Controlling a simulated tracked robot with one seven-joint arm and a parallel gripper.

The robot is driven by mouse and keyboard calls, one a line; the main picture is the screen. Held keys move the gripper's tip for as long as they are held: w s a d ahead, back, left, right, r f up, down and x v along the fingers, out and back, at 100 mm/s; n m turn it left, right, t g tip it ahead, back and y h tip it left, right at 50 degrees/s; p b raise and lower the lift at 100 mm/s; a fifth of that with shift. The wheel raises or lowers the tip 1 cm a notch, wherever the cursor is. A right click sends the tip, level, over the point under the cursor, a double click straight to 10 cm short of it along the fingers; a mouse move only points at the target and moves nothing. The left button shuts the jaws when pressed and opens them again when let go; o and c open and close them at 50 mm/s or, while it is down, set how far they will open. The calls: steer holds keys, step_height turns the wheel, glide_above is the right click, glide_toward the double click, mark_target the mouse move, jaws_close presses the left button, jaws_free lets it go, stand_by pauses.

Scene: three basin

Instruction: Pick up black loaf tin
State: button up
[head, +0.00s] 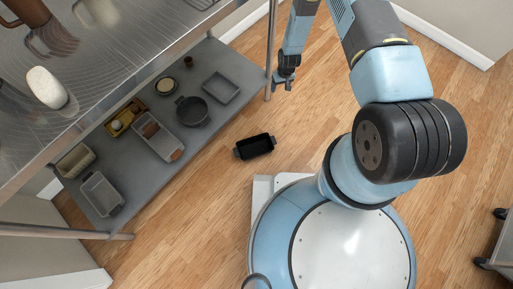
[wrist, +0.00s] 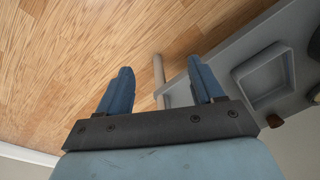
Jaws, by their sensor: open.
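The black loaf tin (head: 255,147) lies on the wooden floor in the head view, between the shelf unit and my round base. It has a small handle at each end and looks empty. My gripper (head: 285,80) is above and to the right of the tin in the picture, near the shelf's corner post, and apart from the tin. In the wrist view my gripper (wrist: 162,90) shows two blue fingers spread apart with nothing between them. The tin does not show in the wrist view.
The lower shelf (head: 215,128) holds a grey square tray (head: 221,88), a dark pot (head: 192,111) and several other dishes. A metal post (head: 271,45) stands close to my gripper. A cart (head: 497,245) is at the right edge. Floor around the tin is clear.

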steer(key=s+f, duration=1.4)
steer(key=f, duration=0.4)
glide_above(273, 139)
steer(key=shift+g, duration=0.4)
step_height(273, 139, down, 7)
steer(key=shift+d+f, duration=0.1)
steer(key=shift+d, duration=0.05)
steer(key=shift+f, duration=3)
steer(key=shift+c, duration=0.4)
jaws_close()
